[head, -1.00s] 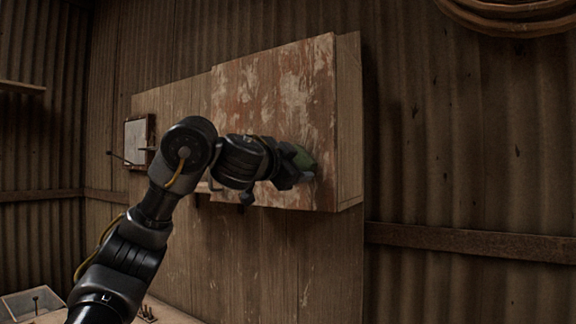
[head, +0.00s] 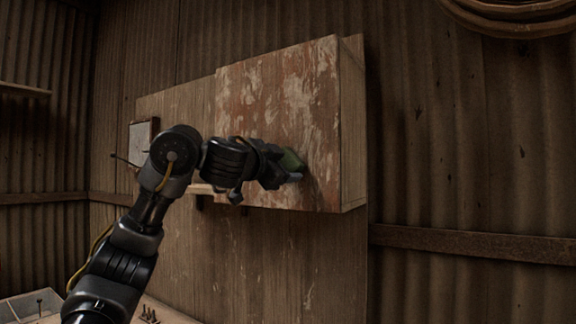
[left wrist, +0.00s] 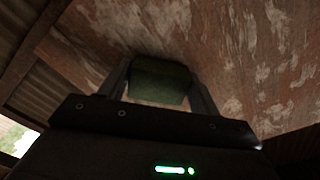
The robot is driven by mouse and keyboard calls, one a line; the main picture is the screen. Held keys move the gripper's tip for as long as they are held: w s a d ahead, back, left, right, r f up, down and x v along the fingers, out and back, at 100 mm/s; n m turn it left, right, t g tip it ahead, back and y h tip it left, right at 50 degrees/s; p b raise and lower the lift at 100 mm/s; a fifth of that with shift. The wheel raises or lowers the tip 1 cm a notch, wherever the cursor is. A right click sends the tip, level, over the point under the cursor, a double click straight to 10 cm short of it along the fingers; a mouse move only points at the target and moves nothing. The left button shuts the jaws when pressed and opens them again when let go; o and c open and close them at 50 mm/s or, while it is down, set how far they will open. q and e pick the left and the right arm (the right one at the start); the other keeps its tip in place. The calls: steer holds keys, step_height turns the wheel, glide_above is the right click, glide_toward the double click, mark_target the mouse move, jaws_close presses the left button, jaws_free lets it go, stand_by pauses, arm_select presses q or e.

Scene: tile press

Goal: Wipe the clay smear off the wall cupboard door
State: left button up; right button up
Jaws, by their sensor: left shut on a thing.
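The wall cupboard door (head: 262,100) is a reddish-brown, worn panel with pale patches spread over it. I cannot tell the clay smear from the worn paint. My left gripper (head: 288,170) is at the lower right part of the door. It is shut on a green sponge-like block (head: 291,159), which is at the door's face. In the left wrist view the green block (left wrist: 158,82) sits between the two fingers, against or very near the door (left wrist: 240,60). Whether it presses on the surface is hard to tell. My right gripper is not in view.
A wooden back panel (head: 270,260) extends below and left of the cupboard. A small pale framed board (head: 141,136) hangs at left. A tray (head: 30,306) stands at lower left. A coiled hose (head: 510,14) hangs at top right.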

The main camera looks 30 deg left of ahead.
arm_select(q)
steer(key=shift+a, duration=0.1)
steer(key=a, duration=0.4)
stand_by(0.3)
steer(key=a, duration=0.3)
steer(key=shift+a+p, duration=0.4)
